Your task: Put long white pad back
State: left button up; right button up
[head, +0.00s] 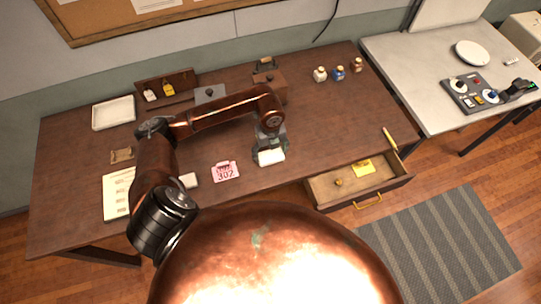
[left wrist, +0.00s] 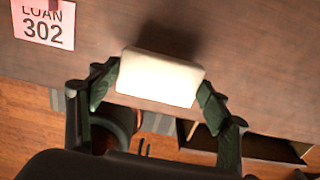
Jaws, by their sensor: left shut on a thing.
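A white rectangular pad (head: 271,157) is held by my left gripper (head: 270,146) over the front part of the brown desk. In the left wrist view the pad (left wrist: 160,78) spans between the two green-padded fingers of my left gripper (left wrist: 158,92), which are shut on its ends. It casts a soft shadow on the desk, so it seems a little above the top. A smaller white block (head: 188,180) lies on the desk to the left, partly beside my arm. My right gripper is not in view.
A pink tag marked 302 (head: 226,172) lies left of the pad. An open drawer (head: 325,192) juts from the desk front, with a yellow item (head: 362,168) inside. A white tray (head: 113,112) is at the back left. Small bottles (head: 339,73) stand at the back right.

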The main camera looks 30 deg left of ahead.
aim_at(270, 156)
pick_arm(q)
jog(key=shift+w+a+f, duration=0.15)
jog(key=shift+w+f, duration=0.1)
jog(key=shift+f, duration=0.2)
jog(key=shift+w+a+f+p, duration=0.1)
jog(key=shift+f+p, duration=0.1)
jog(key=shift+f, duration=0.7)
jog(key=shift+w+a+f+p, duration=0.1)
jog(key=shift+f+p, duration=0.1)
jog(key=shift+f, duration=0.65)
jog(key=shift+f, duration=0.1)
jog(key=o, duration=1.2)
notch_tip(270, 156, up, 12)
jog(key=shift+r+b, duration=0.1)
jog(key=shift+b, duration=0.5)
